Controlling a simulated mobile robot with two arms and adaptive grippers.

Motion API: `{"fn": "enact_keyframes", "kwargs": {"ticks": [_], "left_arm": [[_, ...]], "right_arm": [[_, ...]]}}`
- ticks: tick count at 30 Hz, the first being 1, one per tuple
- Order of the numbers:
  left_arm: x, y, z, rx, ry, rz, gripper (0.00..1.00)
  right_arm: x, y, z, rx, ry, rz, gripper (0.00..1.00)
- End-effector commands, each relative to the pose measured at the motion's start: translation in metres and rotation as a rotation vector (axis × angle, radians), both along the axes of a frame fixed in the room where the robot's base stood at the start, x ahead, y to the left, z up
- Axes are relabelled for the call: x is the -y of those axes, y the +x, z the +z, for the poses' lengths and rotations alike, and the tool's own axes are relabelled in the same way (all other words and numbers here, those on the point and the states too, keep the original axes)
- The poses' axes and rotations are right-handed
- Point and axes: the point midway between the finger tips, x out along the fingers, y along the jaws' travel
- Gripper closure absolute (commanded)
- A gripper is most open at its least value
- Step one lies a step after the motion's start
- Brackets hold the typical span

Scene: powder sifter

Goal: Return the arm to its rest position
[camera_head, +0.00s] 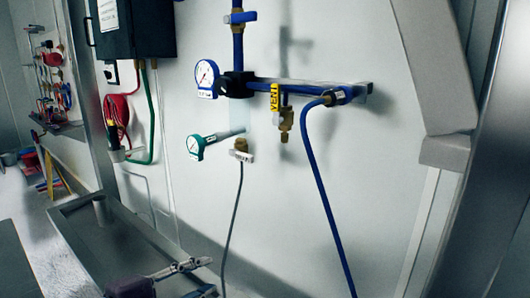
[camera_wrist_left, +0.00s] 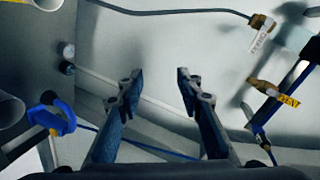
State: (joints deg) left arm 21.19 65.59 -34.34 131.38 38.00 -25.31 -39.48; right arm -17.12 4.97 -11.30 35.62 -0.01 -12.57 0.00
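My left gripper (camera_head: 207,277) is at the bottom edge of the head view, partly cut off, in front of the wall and beside the metal tray's right end. In the left wrist view its two dark blue fingers (camera_wrist_left: 156,74) stand apart with nothing between them. It is open and touches nothing that I can see. My right gripper is in neither view.
Blue piping (camera_head: 270,84) with a dial gauge (camera_head: 206,76) and a yellow VENT tag (camera_head: 274,97) is on the wall. A blue hose (camera_head: 319,185) and a grey cable (camera_head: 232,215) hang below. A metal tray (camera_head: 75,204) stands lower left.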

Motion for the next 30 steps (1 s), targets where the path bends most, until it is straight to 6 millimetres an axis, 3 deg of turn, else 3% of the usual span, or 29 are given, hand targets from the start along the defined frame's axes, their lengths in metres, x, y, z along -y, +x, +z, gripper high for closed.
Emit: {"fn": "enact_keyframes", "kwargs": {"ticks": [1, 3, 8, 14, 18, 27, 28, 30], "left_arm": [[0.012, -0.008, -0.022, -0.072, -0.04, 0.024, 0.67], [0.02, -0.017, -0.047, -0.165, -0.083, 0.08, 0.67], [0.021, -0.041, -0.104, -0.387, -0.188, 0.264, 0.67], [-0.005, -0.09, -0.177, -0.688, -0.319, 0.594, 0.67], [-0.03, -0.139, -0.222, -0.883, -0.387, 0.847, 0.67], [-0.071, -0.256, -0.281, -1.194, -0.456, 1.322, 0.67], [-0.073, -0.261, -0.287, -1.208, -0.455, 1.347, 0.67], [-0.072, -0.251, -0.307, -1.205, -0.442, 1.336, 0.67]], "right_arm": [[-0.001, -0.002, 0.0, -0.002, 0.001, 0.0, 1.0], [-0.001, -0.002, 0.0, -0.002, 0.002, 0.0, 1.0], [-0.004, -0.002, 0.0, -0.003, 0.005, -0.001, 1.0], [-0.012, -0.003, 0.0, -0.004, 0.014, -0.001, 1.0], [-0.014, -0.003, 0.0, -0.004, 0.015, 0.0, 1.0], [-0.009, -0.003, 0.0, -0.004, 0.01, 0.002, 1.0], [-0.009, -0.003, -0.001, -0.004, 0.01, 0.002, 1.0], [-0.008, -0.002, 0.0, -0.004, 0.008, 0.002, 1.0]]}}
